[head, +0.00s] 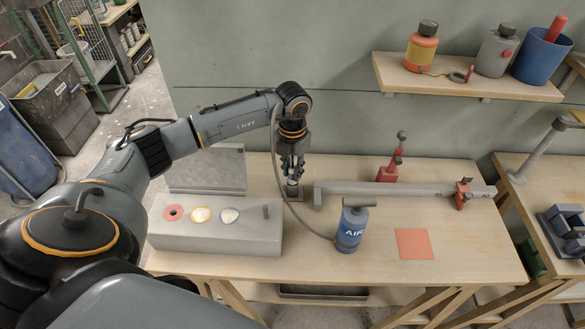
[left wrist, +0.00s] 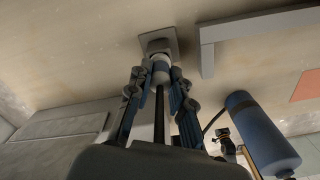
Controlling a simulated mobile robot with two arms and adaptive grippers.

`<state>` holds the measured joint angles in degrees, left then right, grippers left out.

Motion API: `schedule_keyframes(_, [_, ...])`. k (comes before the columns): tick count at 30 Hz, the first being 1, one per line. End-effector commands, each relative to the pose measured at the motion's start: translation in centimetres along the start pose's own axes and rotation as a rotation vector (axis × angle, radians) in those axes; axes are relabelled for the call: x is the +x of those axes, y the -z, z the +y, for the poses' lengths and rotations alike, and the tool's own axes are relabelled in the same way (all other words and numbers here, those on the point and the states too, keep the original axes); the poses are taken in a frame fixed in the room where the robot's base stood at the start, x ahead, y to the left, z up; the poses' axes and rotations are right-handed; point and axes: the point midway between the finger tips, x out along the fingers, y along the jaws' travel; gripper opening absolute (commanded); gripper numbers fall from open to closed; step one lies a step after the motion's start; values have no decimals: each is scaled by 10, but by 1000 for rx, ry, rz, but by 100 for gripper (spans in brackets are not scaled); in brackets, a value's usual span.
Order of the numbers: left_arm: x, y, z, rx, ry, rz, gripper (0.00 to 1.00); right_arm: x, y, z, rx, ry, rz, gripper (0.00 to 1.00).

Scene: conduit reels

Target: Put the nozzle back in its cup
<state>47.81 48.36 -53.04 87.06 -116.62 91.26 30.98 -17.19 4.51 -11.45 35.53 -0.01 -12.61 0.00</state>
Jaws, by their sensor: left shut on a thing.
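My left gripper (head: 292,178) points down over the back middle of the table, its fingers closed around the nozzle. In the left wrist view, the nozzle (left wrist: 161,70) is a pale, short cylinder between the fingertips of the gripper (left wrist: 160,82). The small grey cup (head: 294,193) stands directly below; it also shows in the left wrist view (left wrist: 158,45) on a square base plate. The nozzle's far end meets or overlaps the cup in view; I cannot tell how deep it sits. My right gripper is not in view.
A blue air bottle (head: 351,230) stands right of the cup, with a thin dark hose (head: 284,190) rising past my gripper. A grey box (head: 215,242) with discs is front left. A long grey bar (head: 400,189) lies right. A red square (head: 414,244) marks open table.

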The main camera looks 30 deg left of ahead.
Motion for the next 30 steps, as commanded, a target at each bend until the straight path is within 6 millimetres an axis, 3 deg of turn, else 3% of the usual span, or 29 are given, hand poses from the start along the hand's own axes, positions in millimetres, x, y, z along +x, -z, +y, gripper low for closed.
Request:
schedule_keyframes(5, [0, 0, 0, 0, 0, 0, 0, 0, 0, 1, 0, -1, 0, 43])
schedule_keyframes(6, [0, 0, 0, 0, 0, 0, 22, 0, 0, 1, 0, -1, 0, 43])
schedule_keyframes(10, [0, 0, 0, 0, 0, 0, 47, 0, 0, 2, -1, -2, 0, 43])
schedule_keyframes(22, [-8, -1, 0, 0, 1, -3, 47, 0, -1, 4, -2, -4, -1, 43])
schedule_keyframes(30, [-59, -2, 0, 0, 0, -6, 47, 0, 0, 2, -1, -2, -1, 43])
